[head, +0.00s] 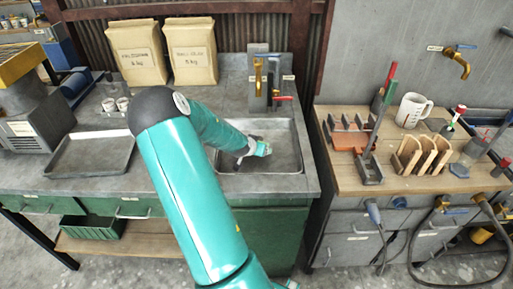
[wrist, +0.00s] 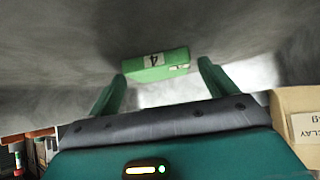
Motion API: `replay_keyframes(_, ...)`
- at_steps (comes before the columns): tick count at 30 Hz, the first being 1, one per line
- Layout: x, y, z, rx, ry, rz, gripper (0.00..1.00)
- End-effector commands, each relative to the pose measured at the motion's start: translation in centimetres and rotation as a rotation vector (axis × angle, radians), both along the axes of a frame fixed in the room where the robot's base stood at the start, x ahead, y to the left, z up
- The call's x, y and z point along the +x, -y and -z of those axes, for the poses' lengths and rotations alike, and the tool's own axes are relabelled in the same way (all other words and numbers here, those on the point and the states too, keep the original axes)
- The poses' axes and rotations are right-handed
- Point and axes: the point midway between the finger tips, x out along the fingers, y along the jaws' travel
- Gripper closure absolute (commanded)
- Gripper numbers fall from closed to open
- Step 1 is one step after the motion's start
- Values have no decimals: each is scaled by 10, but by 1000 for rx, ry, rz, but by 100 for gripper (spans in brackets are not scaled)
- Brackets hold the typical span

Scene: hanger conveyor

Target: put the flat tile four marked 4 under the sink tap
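The green flat tile marked 4 (wrist: 155,66) lies just beyond my fingertips in the wrist view, its label upside down there. My gripper (wrist: 163,70) is open, with a finger to either side and a visible gap between the tile and the right finger. In the head view my gripper (head: 254,150) is low in the grey sink basin (head: 296,140), and a small green piece shows at its tip. Its label cannot be read there. The brass sink tap (head: 258,76) stands on the panel behind the basin, farther back than my gripper.
Two paper bags (head: 137,52) stand at the back left. An empty grey tray (head: 92,153) lies left of the sink. A wooden bench with a white mug (head: 412,110) and racks (head: 420,155) stands to the right. My arm hides part of the counter.

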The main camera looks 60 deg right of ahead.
Motion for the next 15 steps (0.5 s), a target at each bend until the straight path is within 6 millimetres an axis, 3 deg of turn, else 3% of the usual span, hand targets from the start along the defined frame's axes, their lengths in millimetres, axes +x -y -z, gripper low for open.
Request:
replay_keyframes(8,1,-2,-5,-1,1,-1,15)
replay_keyframes(15,0,-30,-31,-2,2,-4,15)
